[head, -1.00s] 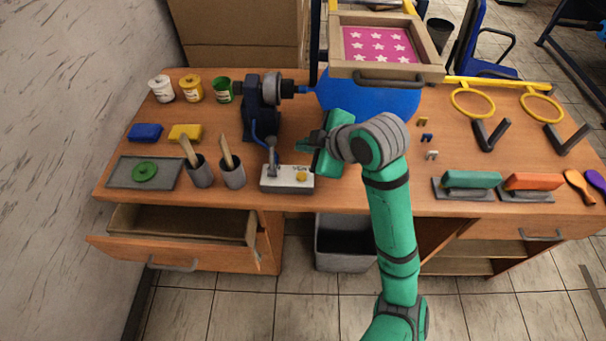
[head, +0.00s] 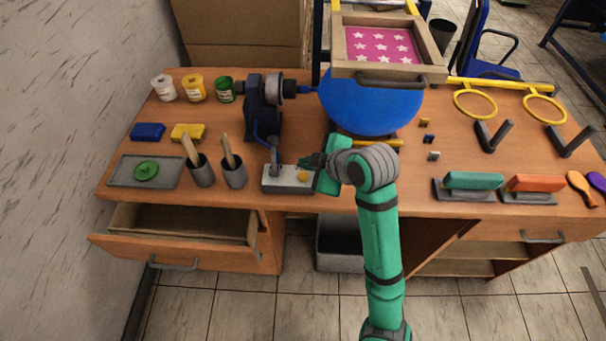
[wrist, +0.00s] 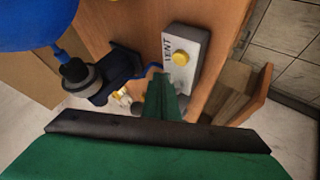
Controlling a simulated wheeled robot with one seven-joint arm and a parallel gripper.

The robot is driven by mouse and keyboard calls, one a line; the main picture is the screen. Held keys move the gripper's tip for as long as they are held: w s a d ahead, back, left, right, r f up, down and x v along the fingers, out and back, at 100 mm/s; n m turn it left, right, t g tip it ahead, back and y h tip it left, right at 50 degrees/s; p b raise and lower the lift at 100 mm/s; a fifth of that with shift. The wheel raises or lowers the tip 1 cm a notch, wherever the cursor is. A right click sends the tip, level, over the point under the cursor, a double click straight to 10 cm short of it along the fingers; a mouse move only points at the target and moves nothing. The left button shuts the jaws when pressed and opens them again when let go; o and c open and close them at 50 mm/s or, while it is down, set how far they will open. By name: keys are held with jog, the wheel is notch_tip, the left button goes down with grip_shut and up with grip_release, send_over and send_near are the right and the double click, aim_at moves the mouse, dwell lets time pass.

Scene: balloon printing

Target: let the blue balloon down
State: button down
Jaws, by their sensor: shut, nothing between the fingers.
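The blue balloon (head: 370,108) is inflated and sits on the nozzle of the dark pump (head: 262,105), under the framed star screen. In the wrist view part of the balloon (wrist: 38,22) shows at the upper left, joined to the nozzle. A light grey box (head: 278,184) marked VENT with a yellow button (head: 302,176) stands at the table's front edge. My gripper (head: 308,160) is shut and empty, just above and behind the button. In the wrist view its green fingers (wrist: 160,88) are beside the box, and the button (wrist: 181,58) is clear of them.
Two cups with sticks (head: 234,174) stand left of the box. A drawer (head: 185,224) is open below the table's left front. The star-pattern screen (head: 382,46) hangs over the balloon. Small clips (head: 428,138) and squeegees (head: 473,182) lie to the right.

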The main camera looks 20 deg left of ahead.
aim_at(306, 178)
jog(key=shift+f, duration=1.1)
jog(key=shift+f, duration=0.1)
dwell(1.2)
jog(key=shift+f, duration=0.3)
